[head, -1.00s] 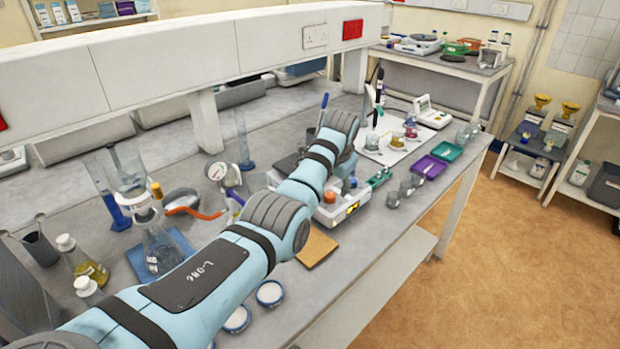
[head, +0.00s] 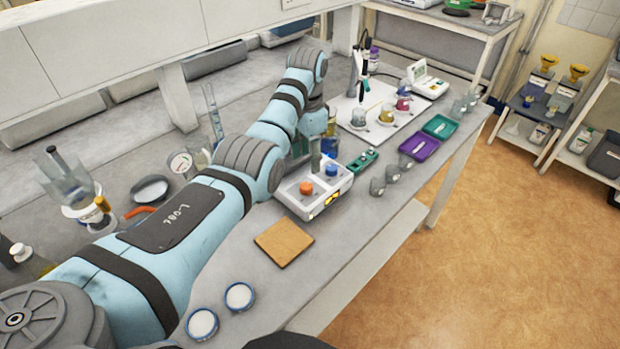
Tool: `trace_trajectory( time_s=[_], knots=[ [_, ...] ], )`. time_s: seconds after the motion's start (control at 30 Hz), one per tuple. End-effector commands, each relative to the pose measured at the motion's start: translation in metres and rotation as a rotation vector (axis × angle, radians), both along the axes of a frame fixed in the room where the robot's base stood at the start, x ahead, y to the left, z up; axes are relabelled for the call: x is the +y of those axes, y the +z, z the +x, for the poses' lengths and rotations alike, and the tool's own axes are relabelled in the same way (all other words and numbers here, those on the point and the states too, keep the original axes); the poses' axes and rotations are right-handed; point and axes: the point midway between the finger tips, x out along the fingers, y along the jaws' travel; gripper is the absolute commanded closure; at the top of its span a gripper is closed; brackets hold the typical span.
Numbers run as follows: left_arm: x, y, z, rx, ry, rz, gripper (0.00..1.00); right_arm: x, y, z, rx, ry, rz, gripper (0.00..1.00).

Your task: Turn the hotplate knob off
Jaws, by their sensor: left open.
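The hotplate (head: 337,187) is a white unit on the bench, with an orange knob (head: 306,188) and a blue knob (head: 331,170) on its top face. A small lit orange display is on its front. My left arm comes in from the left, bends over at the wrist and points down behind the hotplate. My left gripper (head: 315,158) is open, low by the rear of the hotplate close to the two knobs. Its fingers are small and partly hidden, and I cannot tell whether they touch anything. My right gripper is not in view.
A brown square pad (head: 284,243) and two white round dishes lie in front. A green rack (head: 362,161), small beakers, and purple (head: 419,146) and green trays are to the right. Glassware stands at left behind my arm. The floor at right is clear.

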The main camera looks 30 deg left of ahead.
Motion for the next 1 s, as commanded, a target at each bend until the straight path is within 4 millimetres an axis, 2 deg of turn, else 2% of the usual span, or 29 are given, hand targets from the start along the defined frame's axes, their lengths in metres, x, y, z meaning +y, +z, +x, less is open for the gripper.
trace_trajectory(
  time_s=[0.1,0.3,0.43,0.67,0.93,0.97,1.0],
  knots=[
    [0.002,-0.037,-0.002,0.005,0.005,0.000,0.52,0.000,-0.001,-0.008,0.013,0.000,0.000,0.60],
    [0.000,-0.083,0.001,0.000,0.001,0.000,0.52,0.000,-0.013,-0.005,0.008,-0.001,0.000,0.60],
    [-0.001,-0.093,0.001,-0.001,-0.001,0.000,0.52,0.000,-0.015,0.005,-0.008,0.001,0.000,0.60],
    [0.000,-0.093,0.001,-0.003,0.000,0.001,0.52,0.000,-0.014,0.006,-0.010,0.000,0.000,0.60],
    [-0.001,-0.093,0.001,-0.002,0.000,0.000,0.95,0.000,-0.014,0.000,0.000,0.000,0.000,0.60],
    [-0.001,-0.093,0.001,-0.002,-0.001,0.000,1.00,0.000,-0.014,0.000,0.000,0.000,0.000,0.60],
    [-0.001,-0.093,0.002,-0.002,-0.001,0.000,1.00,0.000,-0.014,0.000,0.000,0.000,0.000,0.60]
  ],
)
